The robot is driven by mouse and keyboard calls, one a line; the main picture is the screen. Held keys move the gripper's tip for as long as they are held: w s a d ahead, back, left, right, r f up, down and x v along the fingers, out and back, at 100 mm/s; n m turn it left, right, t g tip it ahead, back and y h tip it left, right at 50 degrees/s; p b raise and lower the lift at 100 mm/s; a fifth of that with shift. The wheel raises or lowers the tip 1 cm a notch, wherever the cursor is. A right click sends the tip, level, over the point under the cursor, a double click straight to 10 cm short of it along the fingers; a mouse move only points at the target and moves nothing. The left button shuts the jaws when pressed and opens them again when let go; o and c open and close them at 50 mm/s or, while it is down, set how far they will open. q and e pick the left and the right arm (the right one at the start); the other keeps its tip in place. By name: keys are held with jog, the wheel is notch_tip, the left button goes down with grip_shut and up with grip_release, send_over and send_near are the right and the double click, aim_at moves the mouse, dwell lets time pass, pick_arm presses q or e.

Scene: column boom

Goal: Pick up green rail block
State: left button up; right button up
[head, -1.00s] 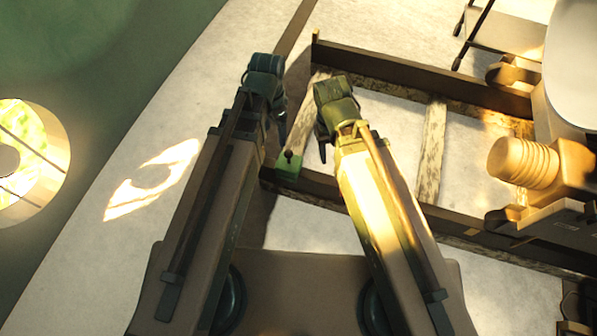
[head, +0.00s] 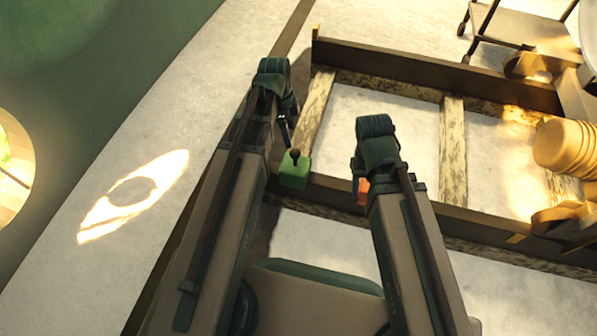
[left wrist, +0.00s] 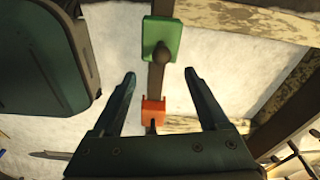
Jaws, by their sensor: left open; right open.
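The green rail block (head: 294,171) sits on a dark rail at the near left corner of a frame, with a dark knob on top. It also shows in the left wrist view (left wrist: 171,34), past the fingertips at the top of the picture. My left gripper (head: 287,130) is open and empty beside the block, not touching it as far as I can see. In the left wrist view its spread fingers (left wrist: 160,76) point toward the block. My right gripper (head: 360,180) is open, right of the block; its fingers are mostly hidden.
An orange block (head: 363,190) sits on the same rail, partly hidden by my right arm; the left wrist view shows it too (left wrist: 153,106). Pale crossbars (head: 453,150) join the dark rails. Ribbed tan machinery (head: 565,146) and a cart (head: 505,27) stand right. Pale floor lies left.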

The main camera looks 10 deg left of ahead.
aim_at(293, 151)
pick_arm(q)
jog(key=f+b, duration=0.2)
jog(key=b, duration=0.1)
jog(key=f+b, duration=0.2)
jog(key=f, duration=0.1)
jog(key=d+f+b, duration=0.1)
jog(key=f+b, duration=0.2)
jog(key=shift+f+b, duration=0.25)
jog(key=shift+b, duration=0.05)
jog(key=f+b, duration=0.5)
jog(key=shift+w+d+f, duration=0.15)
jog(key=shift+w+d, duration=0.1)
jog(key=shift+d, duration=0.1)
grip_shut()
dwell(1.1)
